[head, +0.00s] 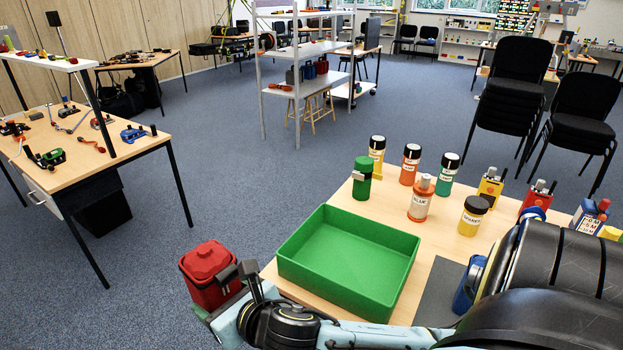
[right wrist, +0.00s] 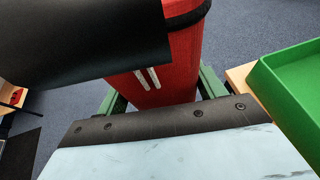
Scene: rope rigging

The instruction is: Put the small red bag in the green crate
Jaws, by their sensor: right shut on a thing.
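The small red bag (head: 205,272) is in my right gripper (head: 228,292), just left of the green crate and beyond the table's edge, above the floor. In the right wrist view the red bag (right wrist: 180,75) sits between the green fingers (right wrist: 160,92), partly hidden by a dark part in front. The right gripper is shut on it. The green crate (head: 345,272) stands on the wooden table, open at the top and empty. Its corner also shows in the right wrist view (right wrist: 290,75). My left gripper is not in view.
Several labelled bottles and jars (head: 420,198) stand behind and right of the crate on the table (head: 448,240). A green canister (head: 362,178) stands close behind the crate. A side table (head: 105,150) with tools stands at left. Blue carpet lies open between the tables.

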